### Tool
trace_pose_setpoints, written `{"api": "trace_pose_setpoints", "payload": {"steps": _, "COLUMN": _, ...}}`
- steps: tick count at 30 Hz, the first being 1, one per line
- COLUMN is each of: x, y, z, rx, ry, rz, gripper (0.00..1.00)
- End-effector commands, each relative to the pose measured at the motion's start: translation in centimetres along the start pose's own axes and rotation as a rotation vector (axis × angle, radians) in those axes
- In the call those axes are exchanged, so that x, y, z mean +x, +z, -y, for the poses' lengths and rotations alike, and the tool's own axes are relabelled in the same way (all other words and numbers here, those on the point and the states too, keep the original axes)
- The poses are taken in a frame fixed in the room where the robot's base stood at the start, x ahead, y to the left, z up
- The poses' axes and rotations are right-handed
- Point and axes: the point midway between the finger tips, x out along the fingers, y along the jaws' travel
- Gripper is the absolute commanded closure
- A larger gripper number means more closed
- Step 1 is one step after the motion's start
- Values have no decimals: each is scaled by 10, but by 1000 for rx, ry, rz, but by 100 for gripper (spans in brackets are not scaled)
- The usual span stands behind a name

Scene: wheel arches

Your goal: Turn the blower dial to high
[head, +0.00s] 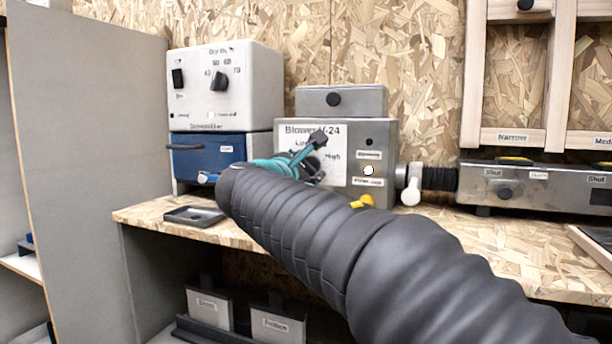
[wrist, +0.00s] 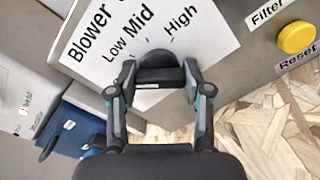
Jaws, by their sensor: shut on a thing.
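The blower box (head: 380,145) is a grey unit with a white panel, lettered "Blower" with Low, Mid and High marks. Its black dial (wrist: 158,66) sits below the Mid and High lettering in the wrist view. My gripper (wrist: 150,80) has one finger on each side of the dial and is shut on it. A small white mark shows at the dial's lower edge, but I cannot tell the setting surely. In the head view my gripper (head: 310,158) and arm cover the dial and part of the panel.
A yellow button (wrist: 296,37) labelled Reset is at the box's right. A white control unit (head: 225,95) on a blue drawer (head: 215,155) stands left of the blower. A black tray (head: 193,215) lies at the bench's front left. A pipe with a white handle (head: 412,185) leaves the box's right side.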

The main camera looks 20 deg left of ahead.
Motion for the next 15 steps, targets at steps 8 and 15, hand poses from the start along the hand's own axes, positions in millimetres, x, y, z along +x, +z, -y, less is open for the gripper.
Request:
{"api": "trace_pose_setpoints", "payload": {"steps": 8, "x": 0, "y": 0, "z": 0, "rx": 265, "ry": 1, "rz": -1, "gripper": 85}}
{"api": "trace_pose_setpoints", "payload": {"steps": 15, "x": 0, "y": 0, "z": -1, "rx": 492, "ry": 1, "rz": -1, "gripper": 85}}
